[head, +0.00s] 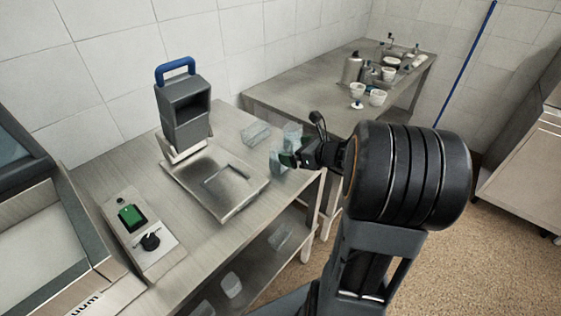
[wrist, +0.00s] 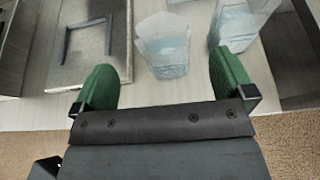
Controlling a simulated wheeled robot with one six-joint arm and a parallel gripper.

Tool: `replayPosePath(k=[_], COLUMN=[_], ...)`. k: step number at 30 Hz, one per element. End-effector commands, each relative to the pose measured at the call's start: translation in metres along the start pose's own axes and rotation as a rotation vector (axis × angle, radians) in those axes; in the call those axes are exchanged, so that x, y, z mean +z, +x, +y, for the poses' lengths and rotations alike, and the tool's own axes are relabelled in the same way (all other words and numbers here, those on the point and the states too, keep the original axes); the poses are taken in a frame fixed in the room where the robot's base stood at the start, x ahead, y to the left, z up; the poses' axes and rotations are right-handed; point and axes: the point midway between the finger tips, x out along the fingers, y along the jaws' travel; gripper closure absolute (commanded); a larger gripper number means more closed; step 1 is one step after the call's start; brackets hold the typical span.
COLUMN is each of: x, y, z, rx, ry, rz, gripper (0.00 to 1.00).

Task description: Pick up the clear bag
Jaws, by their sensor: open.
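A clear bag (wrist: 163,45), see-through with a pale bluish lower part, stands on the steel table ahead of and between my fingertips in the wrist view. A second clear bag (wrist: 238,24) stands to its right, beyond my right finger. In the head view one clear bag (head: 292,133) shows behind my gripper (head: 287,159), and another (head: 276,157) is partly hidden by it. My gripper (wrist: 164,72) has green fingers spread wide apart with nothing between them. It is at the table's right edge.
A flat metal tray with a handle-like bar (head: 215,180) lies left of the bags, before a grey device with a blue handle (head: 183,105). A clear container (head: 256,132) lies behind. A back table (head: 300,98) holds cups and bottles. A lower shelf (head: 262,262) holds clear containers.

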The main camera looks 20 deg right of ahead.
Motion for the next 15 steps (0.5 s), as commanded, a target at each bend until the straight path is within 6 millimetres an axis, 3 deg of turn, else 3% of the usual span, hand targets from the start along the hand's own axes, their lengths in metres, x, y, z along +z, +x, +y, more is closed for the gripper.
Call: replayPosePath(k=[3, 11, 15], x=[0.000, 0.000, 0.000], y=[0.014, 0.029, 0.048], z=[0.000, 0.000, -0.002], rx=[0.002, 0.002, 0.004], ry=[-0.001, -0.001, -0.002], rz=[0.001, 0.002, 0.002], gripper=[0.00, 0.00, 0.00])
